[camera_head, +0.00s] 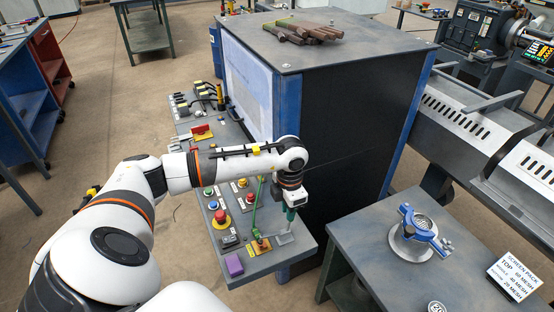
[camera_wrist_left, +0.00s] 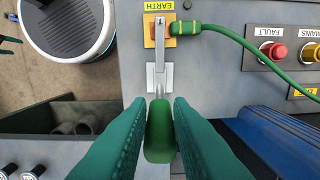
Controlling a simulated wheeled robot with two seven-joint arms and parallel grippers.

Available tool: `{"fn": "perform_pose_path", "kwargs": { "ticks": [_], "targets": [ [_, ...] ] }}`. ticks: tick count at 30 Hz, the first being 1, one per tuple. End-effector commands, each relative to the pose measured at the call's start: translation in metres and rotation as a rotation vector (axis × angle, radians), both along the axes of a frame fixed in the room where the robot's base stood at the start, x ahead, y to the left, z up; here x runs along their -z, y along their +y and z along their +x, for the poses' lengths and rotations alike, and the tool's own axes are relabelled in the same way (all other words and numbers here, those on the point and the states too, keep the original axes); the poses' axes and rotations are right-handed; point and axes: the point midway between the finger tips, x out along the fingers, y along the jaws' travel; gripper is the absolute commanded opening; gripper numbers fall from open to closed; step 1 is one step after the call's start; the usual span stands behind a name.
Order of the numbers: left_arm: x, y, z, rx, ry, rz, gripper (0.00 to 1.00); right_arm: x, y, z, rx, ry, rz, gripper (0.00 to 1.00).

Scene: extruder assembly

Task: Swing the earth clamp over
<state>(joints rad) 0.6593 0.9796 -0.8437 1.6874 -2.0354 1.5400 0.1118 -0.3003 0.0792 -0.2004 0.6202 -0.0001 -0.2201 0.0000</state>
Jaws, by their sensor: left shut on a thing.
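The earth clamp is a metal lever arm (camera_wrist_left: 161,60) with a green handle (camera_wrist_left: 160,132), seen in the left wrist view. The arm runs from the handle over a metal plate (camera_wrist_left: 152,80) to the orange pad (camera_wrist_left: 149,28) under the EARTH label. A green cable (camera_wrist_left: 235,38) with a green plug (camera_wrist_left: 186,28) joins there. My left gripper (camera_wrist_left: 157,103) is shut on the green handle, one finger on each side. My right gripper is not in view.
The tall dark cabinet (camera_head: 340,130) stands close behind the gripper. A side table (camera_head: 365,260) at right holds a blue clamp ring (camera_head: 418,228).

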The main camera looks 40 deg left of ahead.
Motion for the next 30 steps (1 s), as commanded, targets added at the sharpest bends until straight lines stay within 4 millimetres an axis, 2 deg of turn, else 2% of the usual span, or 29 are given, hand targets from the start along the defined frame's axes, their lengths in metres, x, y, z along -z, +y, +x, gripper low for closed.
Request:
{"fn": "perform_pose_path", "kwargs": {
  "ticks": [1,4,5,9,20,30],
  "targets": [
    [0.004,0.003,-0.008,0.002,0.015,0.005,0.05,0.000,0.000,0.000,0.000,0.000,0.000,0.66],
    [0.004,0.006,-0.015,0.002,0.015,0.005,0.05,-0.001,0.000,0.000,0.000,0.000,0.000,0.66],
    [0.004,0.006,-0.016,0.002,0.015,0.003,0.21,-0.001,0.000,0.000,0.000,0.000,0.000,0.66],
    [0.003,0.005,-0.014,0.002,0.009,0.002,0.41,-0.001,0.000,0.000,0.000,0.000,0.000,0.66],
    [-0.003,0.005,-0.011,0.001,0.001,0.000,0.41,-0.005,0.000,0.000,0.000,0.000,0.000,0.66],
    [-0.037,0.005,-0.011,0.000,-0.001,0.000,0.41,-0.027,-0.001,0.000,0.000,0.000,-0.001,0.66]
  ]
}}
